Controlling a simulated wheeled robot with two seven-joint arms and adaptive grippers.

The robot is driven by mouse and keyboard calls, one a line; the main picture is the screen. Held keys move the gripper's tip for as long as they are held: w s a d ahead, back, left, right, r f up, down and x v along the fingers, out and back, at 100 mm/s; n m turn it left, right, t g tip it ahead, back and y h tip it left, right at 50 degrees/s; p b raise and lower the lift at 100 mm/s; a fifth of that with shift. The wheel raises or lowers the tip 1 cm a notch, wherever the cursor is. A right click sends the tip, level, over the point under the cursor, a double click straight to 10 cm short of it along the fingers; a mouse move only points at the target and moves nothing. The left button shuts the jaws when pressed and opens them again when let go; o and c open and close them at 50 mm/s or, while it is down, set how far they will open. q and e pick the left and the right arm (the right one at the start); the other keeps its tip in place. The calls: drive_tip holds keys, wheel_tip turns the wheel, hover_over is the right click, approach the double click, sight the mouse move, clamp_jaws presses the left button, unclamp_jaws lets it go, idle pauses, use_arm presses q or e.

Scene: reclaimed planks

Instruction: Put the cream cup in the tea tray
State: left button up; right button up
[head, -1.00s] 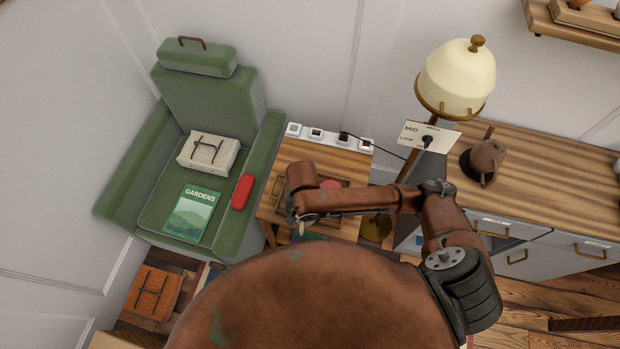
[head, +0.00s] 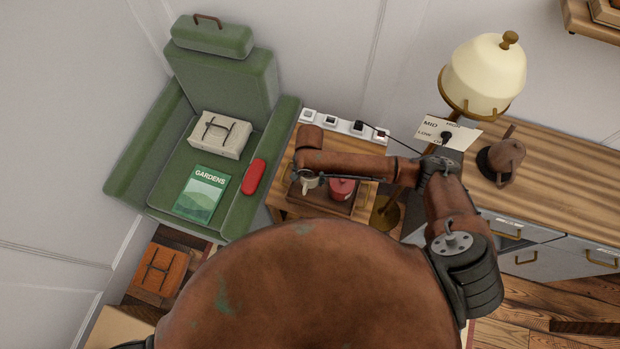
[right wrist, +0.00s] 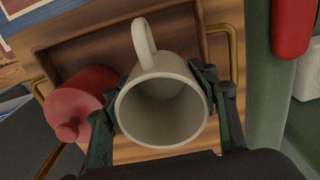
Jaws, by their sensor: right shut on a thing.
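The cream cup (right wrist: 163,108) is upright between the fingers of my right gripper (right wrist: 162,92), which is shut on it, with its handle toward the top of the right wrist view. In the head view the cup (head: 309,181) shows below my forearm, at the left part of the tea tray. The tea tray (right wrist: 95,32) is brown wood with brass handles and lies on the small side table. The cup is over the tray floor; I cannot tell whether it touches it. My left gripper is not in view.
A red lidded pot (right wrist: 78,100) stands in the tray, beside my right gripper's finger. A green armchair (head: 215,80) with a red case (head: 253,177) is left of the table (head: 285,193). A lamp (head: 484,75) and a cabinet (head: 560,180) stand right.

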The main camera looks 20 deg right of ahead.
sight(310, 178)
drive_tip(key=shift+w+d+f, duration=0.2)
drive_tip(key=shift+w+f, duration=0.4)
drive_tip(key=shift+f, duration=0.2)
drive_tip(key=f+b, duration=0.1)
drive_tip(key=f, duration=0.2)
drive_tip(key=shift+w+d+f+b, duration=0.1)
drive_tip(key=shift+w+f+b, duration=0.1)
drive_tip(key=shift+f+b, duration=0.15)
drive_tip(key=shift+r, duration=0.15)
drive_tip(key=o, duration=1.1)
wheel_tip(310, 178, up, 12)
drive_tip(key=p, duration=0.3)
